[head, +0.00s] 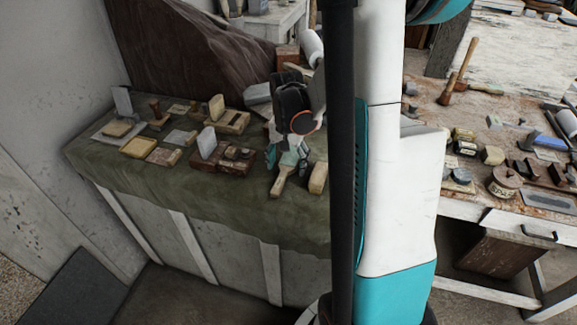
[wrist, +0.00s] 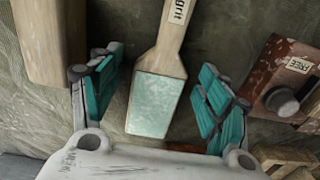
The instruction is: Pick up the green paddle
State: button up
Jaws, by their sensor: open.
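The green paddle (wrist: 155,102) lies on the cloth in the wrist view, with a mottled pale green face and a wooden handle running toward the top edge. Part of the word "grit" shows on the handle. In the head view its handle (head: 280,181) points toward the table's front edge, and its green end is partly covered by my gripper. My gripper (wrist: 158,90) is open, with one teal-padded finger on each side of the green face and gaps on both sides. In the head view my gripper (head: 289,158) is low over the table. I cannot tell its exact height above the cloth.
A pale wooden block (wrist: 50,40) stands close to the left finger. A red-brown box (wrist: 290,70) with a knob lies to the right. The green-clothed table (head: 140,180) holds several blocks and boxes. A cluttered workbench (head: 480,115) stands at the right.

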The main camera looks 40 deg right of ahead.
aim_at(287, 164)
jog(key=shift+c, duration=0.6)
jog(key=c, duration=1.1)
jog(key=shift+r, duration=0.1)
notch_tip(287, 164, up, 20)
jog(key=p, duration=0.6)
jog(key=o, duration=0.5)
jog(key=c, duration=0.5)
